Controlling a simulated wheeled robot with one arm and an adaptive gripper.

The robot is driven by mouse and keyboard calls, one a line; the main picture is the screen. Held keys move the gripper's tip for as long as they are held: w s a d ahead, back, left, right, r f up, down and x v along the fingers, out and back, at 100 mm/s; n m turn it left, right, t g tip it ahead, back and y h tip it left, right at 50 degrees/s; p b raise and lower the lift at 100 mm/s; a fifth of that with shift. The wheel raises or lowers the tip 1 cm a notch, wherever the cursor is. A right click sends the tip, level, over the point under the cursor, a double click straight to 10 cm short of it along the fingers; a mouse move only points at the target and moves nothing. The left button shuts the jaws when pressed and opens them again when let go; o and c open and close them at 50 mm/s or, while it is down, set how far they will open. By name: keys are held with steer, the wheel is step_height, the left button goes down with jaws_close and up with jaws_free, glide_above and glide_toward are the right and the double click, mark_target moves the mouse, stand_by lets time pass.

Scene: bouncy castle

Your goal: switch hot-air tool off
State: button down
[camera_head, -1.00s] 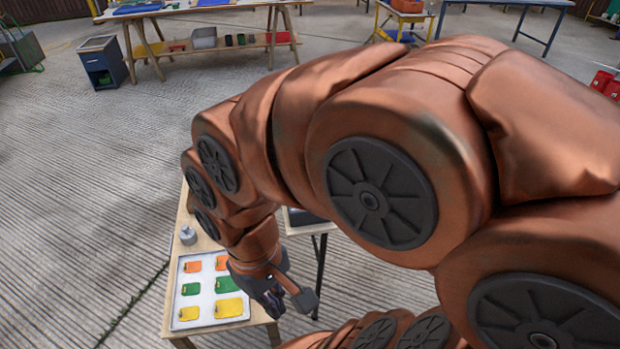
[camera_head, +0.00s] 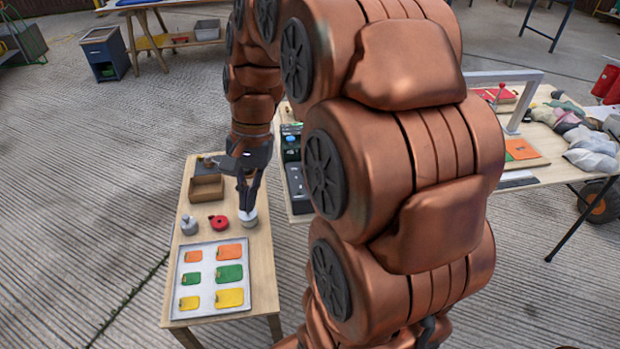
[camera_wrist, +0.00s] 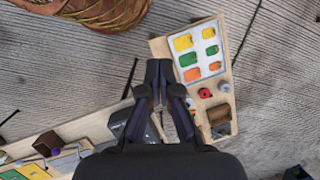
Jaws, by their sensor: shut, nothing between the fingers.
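I cannot pick out the hot-air tool for certain. A dark unit (camera_head: 296,185) with small light details on top stands at the left end of the right table, partly behind my arm. A dark boxy shape (camera_wrist: 122,122), perhaps the same unit, shows beside my fingers in the wrist view. A small dark item (camera_head: 207,161) lies behind the brown box on the narrow table; it is too small to tell. My gripper (camera_head: 246,206) is shut and empty, pointing down over the narrow table's right edge. It also shows in the wrist view (camera_wrist: 158,70).
The narrow table (camera_head: 257,262) carries a tray (camera_head: 177,297) of coloured patches, a red roll (camera_head: 219,222), a grey bottle (camera_head: 188,225), a white round item (camera_head: 248,218) and a brown box (camera_head: 206,188). The right table (camera_head: 550,172) is crowded.

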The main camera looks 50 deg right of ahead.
steer(key=w+d+f+m+t+y+b, duration=0.1)
steer(key=w+d+m, duration=0.4)
steer(key=d, duration=0.4)
steer(key=m+t+b, duration=0.3)
steer(key=m, duration=0.6)
glide_above(306, 181)
steer(key=s+d, duration=0.5)
steer(key=d, duration=0.2)
step_height(306, 181, down, 4)
steer(key=shift+a+r+y, duration=0.1)
steer(key=shift+y, duration=0.2)
steer(key=shift+a, duration=0.1)
steer(key=p+x, duration=0.1)
steer(key=x, duration=1.3)
steer(key=shift+w+r+p, duration=0.1)
steer(key=shift+w+p, duration=0.15)
steer(key=shift+p, duration=0.15)
